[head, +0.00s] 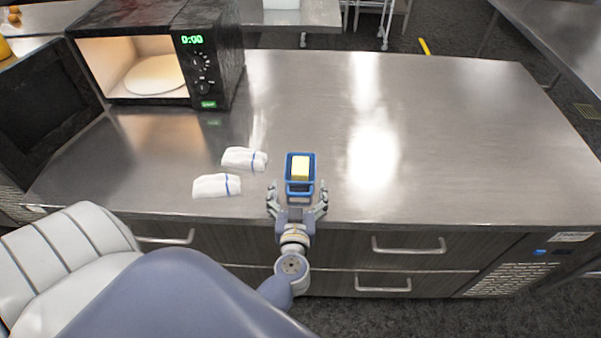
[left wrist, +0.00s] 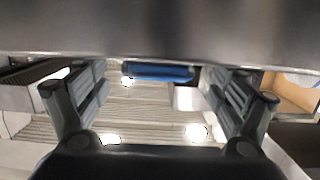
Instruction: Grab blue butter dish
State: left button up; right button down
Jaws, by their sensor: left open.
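The blue butter dish (head: 301,187) sits on the steel counter near its front edge, with a pale yellow block of butter (head: 300,167) in it. My left gripper (head: 297,190) is open at the near end of the dish, with one finger on each side. I cannot tell whether the fingers touch it. In the left wrist view the dish (left wrist: 158,72) shows as a blue strip between the open fingers (left wrist: 155,95), beyond their tips. My right gripper is not in view.
Two folded white cloths (head: 244,158) (head: 217,185) lie left of the dish on the counter (head: 450,140). An open black microwave (head: 210,60) with a plate inside stands at the back left. Drawers with handles (head: 408,246) are below the front edge. The counter's right side is clear.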

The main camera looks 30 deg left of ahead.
aim_at(300, 176)
pick_arm(q)
jog(key=shift+w+a+f+b, duration=0.15)
jog(key=shift+w+a+b, duration=0.05)
jog(key=shift+w+b, duration=0.2)
jog(key=b+x, duration=0.1)
jog(key=x, duration=0.2)
jog(key=shift+w+b, duration=0.3)
jog(key=shift+b, duration=0.1)
jog(key=shift+w+a, duration=0.25)
jog(key=shift+w, duration=0.05)
jog(key=shift+s, duration=0.1)
jog(key=shift+c, duration=0.4)
jog(key=c, duration=1.1)
jog(key=shift+c, duration=0.7)
